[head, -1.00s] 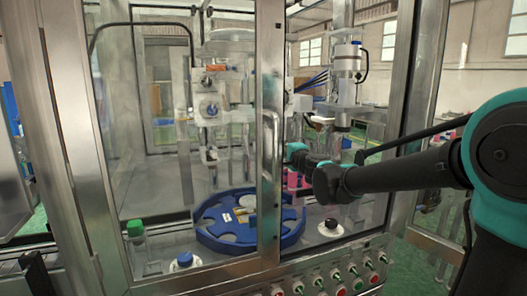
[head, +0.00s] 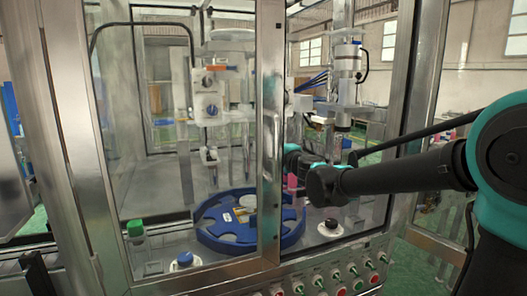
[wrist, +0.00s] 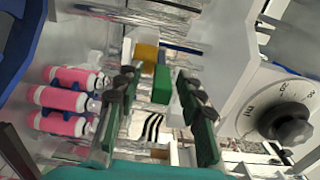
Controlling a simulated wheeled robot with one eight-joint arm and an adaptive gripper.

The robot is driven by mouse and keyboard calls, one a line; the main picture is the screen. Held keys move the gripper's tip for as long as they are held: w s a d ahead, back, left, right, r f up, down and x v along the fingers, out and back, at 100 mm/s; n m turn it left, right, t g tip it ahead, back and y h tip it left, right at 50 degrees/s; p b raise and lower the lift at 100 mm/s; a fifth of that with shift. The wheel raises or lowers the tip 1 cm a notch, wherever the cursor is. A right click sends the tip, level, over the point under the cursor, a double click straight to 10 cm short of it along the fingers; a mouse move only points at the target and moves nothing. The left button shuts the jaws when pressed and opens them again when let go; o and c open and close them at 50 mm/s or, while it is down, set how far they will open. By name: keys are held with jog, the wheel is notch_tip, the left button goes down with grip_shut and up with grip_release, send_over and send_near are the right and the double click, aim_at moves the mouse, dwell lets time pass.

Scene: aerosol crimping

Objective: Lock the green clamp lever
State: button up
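The green clamp lever shows in the wrist view as a small green block (wrist: 161,86), with a yellow block (wrist: 147,52) just beyond it. My gripper (wrist: 156,76) is open, with one dark finger to each side of the green block in the picture. Gaps show between the fingers and the block, and I see no contact. Whether the block is fully between the fingertips in depth, I cannot tell. In the head view my arm reaches into the machine through the opening right of the door post; the fingers and the lever are not clearly visible there.
A white housing with a dark dial knob (wrist: 288,128) is close to the right finger. Several pink cans (wrist: 62,98) lie to the left in the wrist view. A blue turntable (head: 240,238) sits inside the enclosure. A metal door post (head: 269,190) stands left of my arm.

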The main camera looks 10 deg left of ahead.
dwell(0.3)
jog(key=v, duration=0.6)
jog(key=shift+s+d, duration=0.2)
dwell(0.4)
